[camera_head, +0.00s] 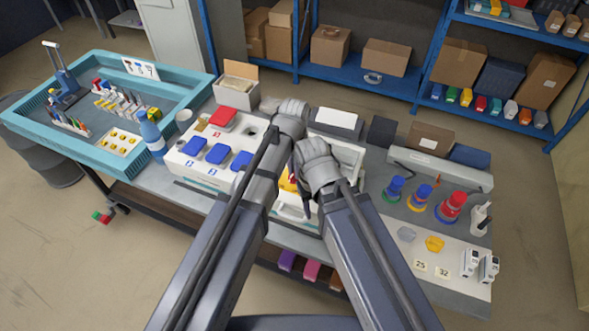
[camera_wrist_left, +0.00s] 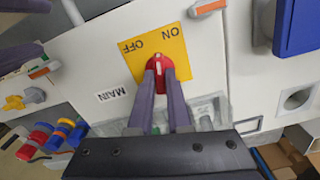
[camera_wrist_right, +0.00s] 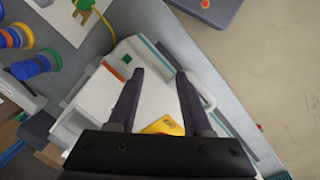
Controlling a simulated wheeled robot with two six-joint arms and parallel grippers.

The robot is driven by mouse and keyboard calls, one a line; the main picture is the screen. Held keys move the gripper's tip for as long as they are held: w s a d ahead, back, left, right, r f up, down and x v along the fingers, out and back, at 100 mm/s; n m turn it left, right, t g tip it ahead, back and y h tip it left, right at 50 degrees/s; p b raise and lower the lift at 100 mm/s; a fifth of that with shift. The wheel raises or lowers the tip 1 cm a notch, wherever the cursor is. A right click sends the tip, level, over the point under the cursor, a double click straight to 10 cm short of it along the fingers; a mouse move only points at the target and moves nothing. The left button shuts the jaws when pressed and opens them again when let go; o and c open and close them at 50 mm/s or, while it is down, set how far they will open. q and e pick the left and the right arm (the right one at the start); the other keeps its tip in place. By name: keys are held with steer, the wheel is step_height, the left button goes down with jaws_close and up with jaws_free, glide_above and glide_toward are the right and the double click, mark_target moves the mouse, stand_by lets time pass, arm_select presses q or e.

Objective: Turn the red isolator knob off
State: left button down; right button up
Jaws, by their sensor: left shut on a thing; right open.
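The red isolator knob (camera_wrist_left: 149,62) sits on a yellow plate (camera_wrist_left: 178,50) marked ON and OFF, beside a MAIN label (camera_wrist_left: 114,94), in the left wrist view. My left gripper (camera_wrist_left: 160,74) is shut on the knob, and its fingers hide part of it, so I cannot tell its exact setting. In the head view the arms mostly cover the knob; a bit of the yellow plate (camera_head: 286,184) shows. My right gripper (camera_wrist_right: 160,74) is open and empty above the same white box (camera_wrist_right: 132,52). The yellow plate also shows below its fingers in the right wrist view (camera_wrist_right: 166,125).
A white socket box with blue covers (camera_head: 193,146) and a red cover (camera_head: 223,117) stands left of my arms. A teal tray (camera_head: 30,125) of tools is farther left. Coloured spools (camera_head: 451,207) and a grey trunking piece (camera_head: 437,168) lie right. Blue shelving stands behind.

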arm_select(q)
steer(key=n, duration=0.5)
steer(key=shift+n, duration=0.3)
steer(key=n, duration=0.5)
steer(key=shift+n, duration=0.7)
steer(key=c, duration=0.9)
jaws_free()
steer(key=shift+o, duration=0.2)
steer(key=shift+r, duration=0.1)
step_height(320, 180, up, 8)
steer(key=p, duration=0.8)
